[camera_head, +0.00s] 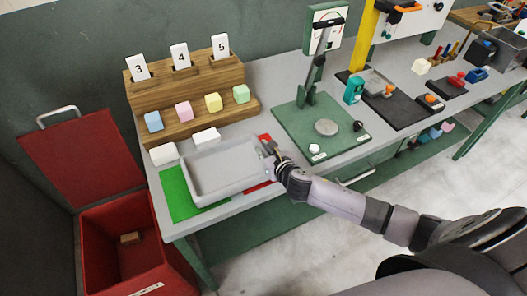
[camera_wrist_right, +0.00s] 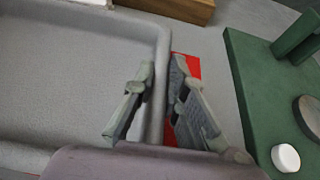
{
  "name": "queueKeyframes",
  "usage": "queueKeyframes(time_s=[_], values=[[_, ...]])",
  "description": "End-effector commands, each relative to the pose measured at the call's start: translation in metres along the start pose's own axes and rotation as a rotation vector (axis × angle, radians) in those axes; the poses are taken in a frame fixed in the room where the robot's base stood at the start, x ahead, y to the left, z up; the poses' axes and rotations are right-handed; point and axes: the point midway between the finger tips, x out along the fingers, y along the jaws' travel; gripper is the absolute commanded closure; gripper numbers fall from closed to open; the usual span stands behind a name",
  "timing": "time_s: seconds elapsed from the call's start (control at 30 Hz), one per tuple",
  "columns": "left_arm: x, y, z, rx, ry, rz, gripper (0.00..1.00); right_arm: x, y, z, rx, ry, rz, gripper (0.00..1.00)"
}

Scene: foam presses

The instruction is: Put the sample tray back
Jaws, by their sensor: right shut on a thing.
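The sample tray (camera_head: 219,169) is a shallow, empty grey tray at the left end of the bench. It lies over a green mat (camera_head: 177,195) and a red mat (camera_head: 264,140), which show at its left and right sides. My right gripper (camera_head: 268,148) is shut on the tray's right rim. In the right wrist view the two fingers (camera_wrist_right: 158,105) stand on either side of that rim (camera_wrist_right: 160,75). I cannot tell whether the tray touches the mats. My left gripper is not in view.
A wooden stepped rack (camera_head: 187,95) with number cards and coloured foam blocks stands behind the tray, with white blocks (camera_head: 206,135) close by. A green press (camera_head: 325,125) stands to the right. An open red bin (camera_head: 125,245) is at the lower left, below the bench edge.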

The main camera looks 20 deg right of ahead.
Motion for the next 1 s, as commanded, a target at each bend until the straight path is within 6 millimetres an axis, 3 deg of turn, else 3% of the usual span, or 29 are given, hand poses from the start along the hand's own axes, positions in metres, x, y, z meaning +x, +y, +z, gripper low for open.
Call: queueKeyframes(time_s=[0.6, 0.63, 0.9, 1.0], values=[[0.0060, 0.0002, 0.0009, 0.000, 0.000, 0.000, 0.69, 0.0056, 0.0003, -0.0126, 0.000, -0.001, 0.001, 1.00], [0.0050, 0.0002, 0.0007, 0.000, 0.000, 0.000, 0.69, 0.0051, 0.0002, -0.0114, 0.000, -0.001, 0.001, 0.85], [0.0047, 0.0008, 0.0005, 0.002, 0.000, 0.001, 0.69, 0.0049, 0.0002, -0.0112, 0.000, -0.001, 0.001, 0.67], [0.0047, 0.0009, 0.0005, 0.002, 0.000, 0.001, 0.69, 0.0049, 0.0002, -0.0112, 0.000, -0.001, 0.000, 0.67]])
